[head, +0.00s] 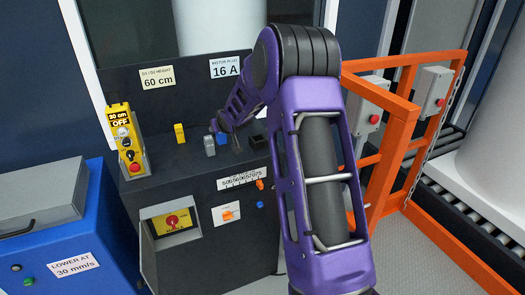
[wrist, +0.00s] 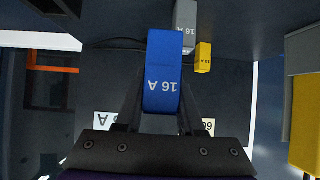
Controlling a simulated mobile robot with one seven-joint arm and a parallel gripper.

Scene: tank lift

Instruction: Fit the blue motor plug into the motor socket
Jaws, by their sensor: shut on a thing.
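The blue motor plug (wrist: 162,72), marked 16 A, is between the fingers of my gripper (wrist: 161,108) in the wrist view. My gripper is shut on it. In the head view, the blue plug (head: 222,138) shows small beneath my gripper (head: 221,127), just above or at the console top; I cannot tell whether it touches. A black block (head: 258,141), which looks like the motor socket, sits to its right on the console, partly behind my arm. A dark block also shows at the top left of the wrist view (wrist: 58,7). No socket opening is visible.
A grey plug (head: 209,145) and a yellow plug (head: 179,133) stand left of the blue one on the console (head: 190,172). A yellow control pendant (head: 128,140) stands at the console's left end. Orange railings (head: 398,130) are at the right.

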